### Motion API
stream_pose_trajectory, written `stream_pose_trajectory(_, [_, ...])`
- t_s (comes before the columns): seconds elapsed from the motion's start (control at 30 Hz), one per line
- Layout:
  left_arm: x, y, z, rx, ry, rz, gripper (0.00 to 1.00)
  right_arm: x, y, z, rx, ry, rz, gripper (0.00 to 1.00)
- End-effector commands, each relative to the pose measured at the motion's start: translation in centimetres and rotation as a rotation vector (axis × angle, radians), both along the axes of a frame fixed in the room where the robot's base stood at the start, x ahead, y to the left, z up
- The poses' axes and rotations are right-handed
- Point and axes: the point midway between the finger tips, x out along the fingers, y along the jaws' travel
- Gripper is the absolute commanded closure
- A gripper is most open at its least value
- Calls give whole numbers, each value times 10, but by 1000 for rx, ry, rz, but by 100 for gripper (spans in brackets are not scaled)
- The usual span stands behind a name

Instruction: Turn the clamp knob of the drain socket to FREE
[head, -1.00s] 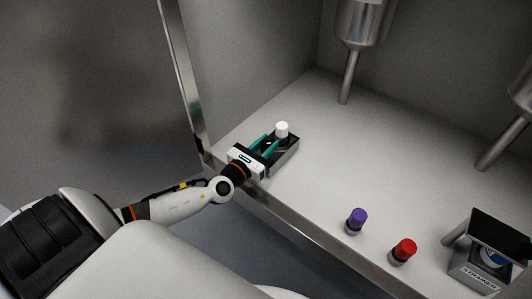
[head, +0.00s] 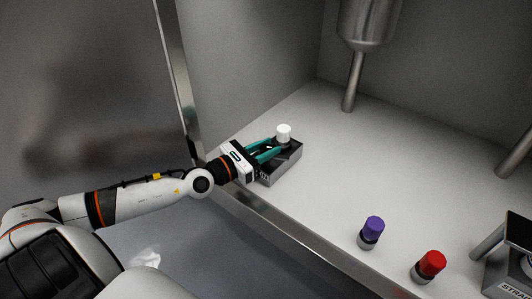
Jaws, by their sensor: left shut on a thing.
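The drain socket (head: 284,169) is a dark grey block on the light floor of the vessel bay, near its front left edge. A white-capped piece (head: 283,131) stands upright at its far end. My left gripper (head: 279,147) reaches in from the left over the block. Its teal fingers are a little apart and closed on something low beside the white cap. I take this to be the clamp knob, which is mostly hidden by the fingers. Its marking cannot be read. My right gripper is not in view.
A purple-capped piece (head: 373,229) and a red-capped piece (head: 430,265) stand near the front edge at right. A labelled grey box (head: 507,281) is at far right. A steel vessel's pipe (head: 352,80) hangs behind. A metal frame post (head: 178,75) rises at left.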

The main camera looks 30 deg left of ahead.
Motion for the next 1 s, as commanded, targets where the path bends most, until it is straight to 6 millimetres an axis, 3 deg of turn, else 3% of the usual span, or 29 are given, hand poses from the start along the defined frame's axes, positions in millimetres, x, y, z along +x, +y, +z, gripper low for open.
stream_pose_trajectory(0.3, [-1, -2, -1, -1, 4, -5, 93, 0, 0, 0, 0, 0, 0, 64])
stream_pose_trajectory(0.33, [-1, -2, -1, -1, 4, -5, 69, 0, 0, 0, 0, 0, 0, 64])
stream_pose_trajectory(0.47, [-1, -1, -1, 0, 3, -4, 48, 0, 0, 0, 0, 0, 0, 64])
stream_pose_trajectory(0.77, [-1, 0, 0, 0, 1, -1, 48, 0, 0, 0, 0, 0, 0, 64])
stream_pose_trajectory(1.0, [-19, 7, -2, 5, 6, -2, 48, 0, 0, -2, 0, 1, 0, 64])
